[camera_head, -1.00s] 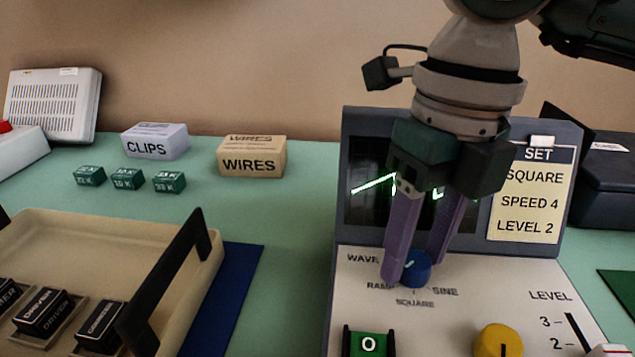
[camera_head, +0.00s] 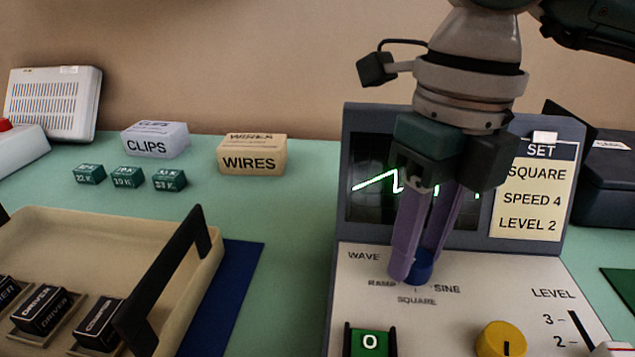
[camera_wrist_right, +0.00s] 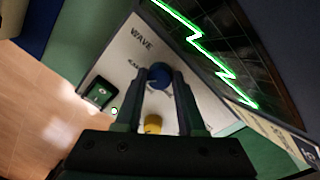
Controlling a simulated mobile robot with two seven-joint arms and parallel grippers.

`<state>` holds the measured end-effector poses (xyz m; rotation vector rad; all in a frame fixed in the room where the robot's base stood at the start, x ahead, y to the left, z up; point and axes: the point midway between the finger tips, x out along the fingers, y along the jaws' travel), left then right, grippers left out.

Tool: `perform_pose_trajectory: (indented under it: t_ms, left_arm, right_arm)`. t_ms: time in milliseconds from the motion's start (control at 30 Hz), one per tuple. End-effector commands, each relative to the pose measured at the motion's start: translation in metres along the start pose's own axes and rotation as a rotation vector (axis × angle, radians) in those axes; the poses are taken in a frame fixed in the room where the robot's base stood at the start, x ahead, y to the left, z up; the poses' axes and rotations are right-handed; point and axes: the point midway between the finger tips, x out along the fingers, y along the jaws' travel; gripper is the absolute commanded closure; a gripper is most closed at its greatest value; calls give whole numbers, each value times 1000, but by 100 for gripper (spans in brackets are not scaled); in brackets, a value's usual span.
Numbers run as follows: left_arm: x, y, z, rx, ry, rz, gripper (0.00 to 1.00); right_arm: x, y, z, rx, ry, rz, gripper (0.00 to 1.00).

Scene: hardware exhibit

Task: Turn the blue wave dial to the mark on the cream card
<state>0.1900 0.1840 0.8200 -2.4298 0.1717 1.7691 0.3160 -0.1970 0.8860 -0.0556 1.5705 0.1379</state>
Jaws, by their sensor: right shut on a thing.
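The blue wave dial (camera_head: 423,268) is on the sloped cream panel, above the words RAMP, SQUARE and SINE. My right gripper (camera_head: 412,274) points down, its purple fingers shut on the dial. In the right wrist view the dial (camera_wrist_right: 160,74) sits between the fingertips (camera_wrist_right: 158,82). The fingers cover much of the dial in the head view, and I cannot tell where its pointer is. The cream card (camera_head: 527,200) on the right of the upright console reads SET, SQUARE, SPEED 4, LEVEL 2. My left gripper is not in view.
The screen (camera_head: 370,215) shows a green ramp-like trace. A yellow knob (camera_head: 503,340), a green O button (camera_head: 370,343) and a LEVEL slider (camera_head: 580,330) are lower on the panel. A handled cream tray (camera_head: 110,225) and the WIRES box (camera_head: 252,155) stand left.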

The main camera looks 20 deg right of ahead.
Motion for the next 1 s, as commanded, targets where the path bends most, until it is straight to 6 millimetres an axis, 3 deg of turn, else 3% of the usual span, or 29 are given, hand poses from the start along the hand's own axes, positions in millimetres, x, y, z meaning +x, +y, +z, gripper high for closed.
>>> perform_pose_trajectory:
  t_ms: [600,1000]
  left_arm:
    - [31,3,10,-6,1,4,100]
    - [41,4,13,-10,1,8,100]
  right_arm:
    - [2,1,0,-486,26,1,100]
    - [1,1,0,-673,36,1,100]
